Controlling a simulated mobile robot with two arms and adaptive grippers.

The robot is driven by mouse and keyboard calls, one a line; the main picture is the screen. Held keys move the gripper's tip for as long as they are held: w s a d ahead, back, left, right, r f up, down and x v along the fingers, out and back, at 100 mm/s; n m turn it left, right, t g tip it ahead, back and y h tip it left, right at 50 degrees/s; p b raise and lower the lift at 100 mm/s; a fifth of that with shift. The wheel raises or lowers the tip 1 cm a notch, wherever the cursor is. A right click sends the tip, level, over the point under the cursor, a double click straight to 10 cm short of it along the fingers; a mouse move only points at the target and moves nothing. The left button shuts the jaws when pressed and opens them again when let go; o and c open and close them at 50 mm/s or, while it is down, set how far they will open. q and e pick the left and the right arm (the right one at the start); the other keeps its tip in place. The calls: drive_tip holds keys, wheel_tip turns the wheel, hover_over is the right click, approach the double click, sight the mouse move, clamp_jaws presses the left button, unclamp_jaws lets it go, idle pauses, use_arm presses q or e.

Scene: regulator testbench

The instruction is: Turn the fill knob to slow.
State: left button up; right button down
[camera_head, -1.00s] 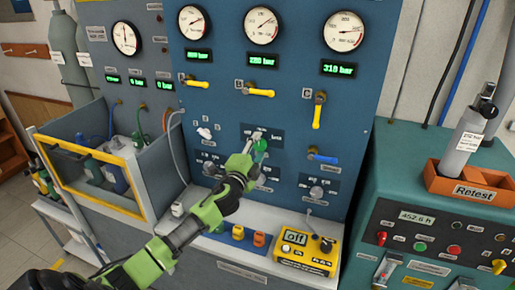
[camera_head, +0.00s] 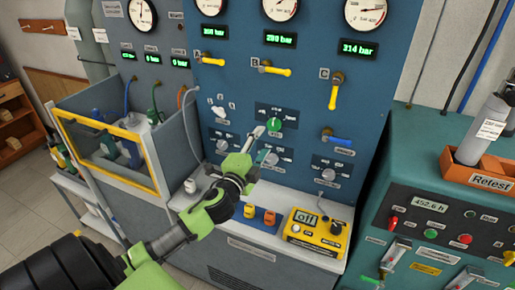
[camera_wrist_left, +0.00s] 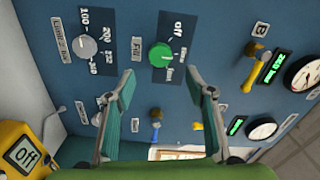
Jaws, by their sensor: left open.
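The fill knob (camera_head: 274,125) is a round green knob on the blue panel, below the B handle. It also shows in the left wrist view (camera_wrist_left: 160,56), on a dark plate with a "Fill" label beside it and an "off" mark; the other marks are too small to read surely. My left gripper (camera_head: 264,146) is open and empty, just below and in front of the knob. In the left wrist view my two fingers (camera_wrist_left: 163,88) are spread apart, with the knob beyond the gap between their tips. They appear apart from the knob. My right gripper is not in view.
A grey knob (camera_wrist_left: 85,47) is beside the fill knob in the wrist view. Yellow handles (camera_head: 275,70) and a blue handle (camera_head: 337,140) stick out from the panel. A yellow meter (camera_head: 316,233) reading "off" stands on the ledge below.

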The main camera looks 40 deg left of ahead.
use_arm(q)
drive_tip(key=shift+v, duration=1.15)
drive_tip(key=shift+f, duration=0.1)
